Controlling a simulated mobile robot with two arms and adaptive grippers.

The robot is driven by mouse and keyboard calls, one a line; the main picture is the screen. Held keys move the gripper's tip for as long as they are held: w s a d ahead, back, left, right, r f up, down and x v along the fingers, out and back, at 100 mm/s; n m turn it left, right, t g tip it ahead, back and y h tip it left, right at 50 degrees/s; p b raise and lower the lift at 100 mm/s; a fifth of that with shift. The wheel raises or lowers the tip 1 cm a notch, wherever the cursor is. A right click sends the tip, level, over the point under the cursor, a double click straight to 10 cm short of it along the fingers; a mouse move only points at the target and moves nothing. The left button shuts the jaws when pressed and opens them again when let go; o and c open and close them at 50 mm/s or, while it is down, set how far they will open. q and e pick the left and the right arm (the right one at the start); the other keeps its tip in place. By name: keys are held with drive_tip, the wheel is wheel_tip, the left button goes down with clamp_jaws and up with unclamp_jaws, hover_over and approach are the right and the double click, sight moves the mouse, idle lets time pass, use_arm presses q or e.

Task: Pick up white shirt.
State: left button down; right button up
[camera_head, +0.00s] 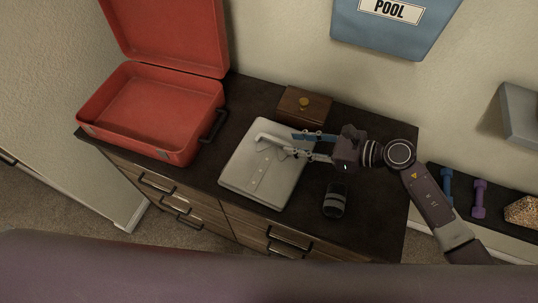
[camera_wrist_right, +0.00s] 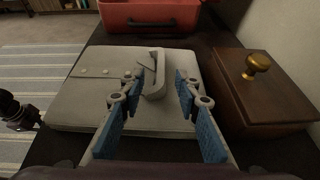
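The white shirt (camera_head: 262,175) lies folded flat on the dark dresser top, buttons facing up. Its raised collar (camera_wrist_right: 155,80) stands up from the folded body in the right wrist view. My right gripper (camera_head: 298,144) reaches in from the right over the collar end of the shirt. Its two blue-padded fingers (camera_wrist_right: 158,92) are spread apart, with the collar between their tips. A gap shows on the right side of the collar; contact on the left side is hard to tell.
An open red suitcase (camera_head: 150,105) stands left of the shirt. A wooden box with a brass knob (camera_head: 303,104) sits close behind it, beside my right fingers in the wrist view. A dark banded cylinder (camera_head: 335,199) shows below my wrist. Dumbbells (camera_head: 478,198) are at the right.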

sight(282, 140)
drive_tip(key=shift+w+a, duration=0.2)
drive_tip(key=shift+a, duration=0.25)
drive_tip(key=p+x, duration=0.1)
drive_tip(key=x, duration=0.1)
drive_tip(key=p+x, duration=0.1)
drive_tip(key=x, duration=0.1)
drive_tip(key=shift+w+a+f, duration=0.15)
drive_tip(key=shift+w+f, duration=0.15)
drive_tip(key=shift+f, duration=0.15)
clamp_jaws()
